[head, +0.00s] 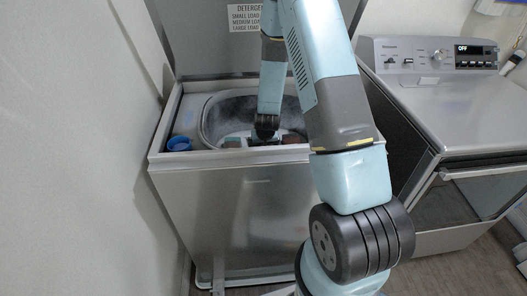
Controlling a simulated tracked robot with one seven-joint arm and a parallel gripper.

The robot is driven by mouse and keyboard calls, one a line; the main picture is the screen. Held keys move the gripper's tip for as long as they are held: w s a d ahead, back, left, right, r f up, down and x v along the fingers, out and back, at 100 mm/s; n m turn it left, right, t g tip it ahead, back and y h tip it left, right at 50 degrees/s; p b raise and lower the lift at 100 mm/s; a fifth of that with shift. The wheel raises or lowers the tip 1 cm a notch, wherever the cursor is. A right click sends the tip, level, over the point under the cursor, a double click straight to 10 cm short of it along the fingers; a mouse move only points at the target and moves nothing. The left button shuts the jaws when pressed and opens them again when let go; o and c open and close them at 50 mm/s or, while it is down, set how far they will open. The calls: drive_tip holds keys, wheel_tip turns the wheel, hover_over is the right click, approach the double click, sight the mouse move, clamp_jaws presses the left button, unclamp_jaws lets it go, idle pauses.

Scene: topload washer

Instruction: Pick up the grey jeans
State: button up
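The open top-load washer (235,190) stands in the middle of the head view, with its lid raised at the back. My arm reaches over its front edge, and my gripper (264,140) is down inside the round tub (212,115). The front rim hides the fingertips, so I cannot tell whether they are open or shut or hold anything. Small greenish (232,142) and dark reddish (291,138) patches show beside the gripper at the rim; I cannot tell what they are. I cannot make out the grey jeans.
A blue cap or cup (179,144) sits at the washer's left front corner. A label is on the raised lid (205,35). A second grey machine (455,95) with a lit panel stands close on the right. A white wall (75,130) is close on the left.

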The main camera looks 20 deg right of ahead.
drive_tip(key=c, duration=0.6)
drive_tip(key=shift+o, duration=0.2)
drive_tip(key=shift+r, duration=0.1)
